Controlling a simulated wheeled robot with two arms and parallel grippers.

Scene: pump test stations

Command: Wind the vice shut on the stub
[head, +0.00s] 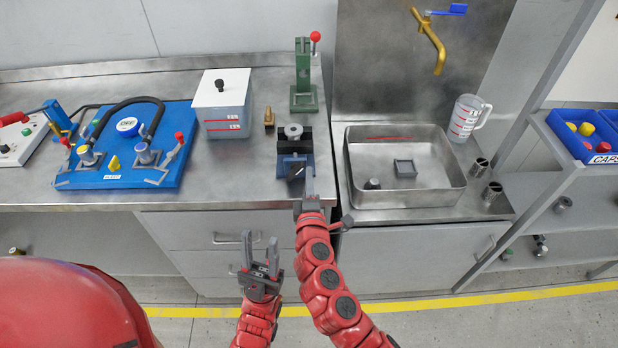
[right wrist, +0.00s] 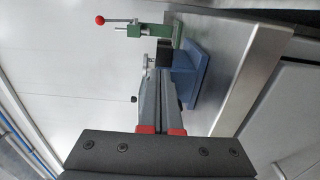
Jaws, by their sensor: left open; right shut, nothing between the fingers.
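The vice (head: 294,168) stands at the counter's front edge, with a blue body and dark jaws. It also shows in the right wrist view (right wrist: 190,75). A silver round stub (head: 293,131) sits upright at its jaws; I cannot tell whether they touch it. My right gripper (head: 309,172) is shut and empty, its fingers pointing at the vice's front. In the right wrist view its fingertips (right wrist: 165,77) overlap the vice; contact is unclear. The vice's handle is not clearly seen. My left gripper (head: 260,240) is open and empty, in front of the drawers.
Left of the vice stand a brass fitting (head: 269,118), a white tank (head: 226,105) and a blue pump board (head: 120,170). A green press (head: 303,90) is behind it. A metal sink (head: 420,195) lies right.

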